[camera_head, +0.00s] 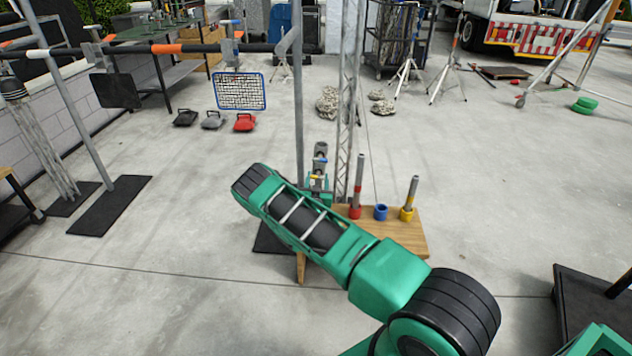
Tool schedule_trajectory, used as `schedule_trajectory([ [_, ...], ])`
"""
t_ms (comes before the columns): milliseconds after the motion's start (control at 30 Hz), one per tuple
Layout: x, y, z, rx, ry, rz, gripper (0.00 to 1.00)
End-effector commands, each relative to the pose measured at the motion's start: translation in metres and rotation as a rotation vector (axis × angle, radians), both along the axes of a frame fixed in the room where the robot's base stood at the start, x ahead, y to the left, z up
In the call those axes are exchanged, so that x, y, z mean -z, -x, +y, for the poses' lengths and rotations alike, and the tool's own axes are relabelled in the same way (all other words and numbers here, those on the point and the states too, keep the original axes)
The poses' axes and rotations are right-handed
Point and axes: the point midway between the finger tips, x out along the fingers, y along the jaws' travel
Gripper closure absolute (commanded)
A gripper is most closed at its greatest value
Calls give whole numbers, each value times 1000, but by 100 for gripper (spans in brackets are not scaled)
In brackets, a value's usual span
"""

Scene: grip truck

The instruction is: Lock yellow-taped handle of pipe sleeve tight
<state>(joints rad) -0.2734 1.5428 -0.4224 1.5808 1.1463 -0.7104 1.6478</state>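My green arm reaches from the lower right to the middle of the picture. Its end, my gripper (319,186), shows only in small part behind my arm, beside the grey upright pole (299,110). Grey metal fittings (320,152) with small blue and yellow marks stand just above and at it. The yellow mark (316,176) may be the taped handle of the pipe sleeve, but it is too small to be sure. I cannot tell whether my gripper touches it. My fingers are too small and hidden to read.
A wooden table (412,232) holds a red cup (355,212) and a yellow cup (406,214), each with an upright pipe, and an empty-looking blue cup (381,212). A lattice truss (346,100) stands behind.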

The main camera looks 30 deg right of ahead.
Motion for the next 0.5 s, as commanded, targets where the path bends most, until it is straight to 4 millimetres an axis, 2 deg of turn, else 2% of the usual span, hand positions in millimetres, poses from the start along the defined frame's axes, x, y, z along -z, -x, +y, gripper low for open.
schedule_trajectory([
  [500,0,-1,2,-1,145,97,76],
])
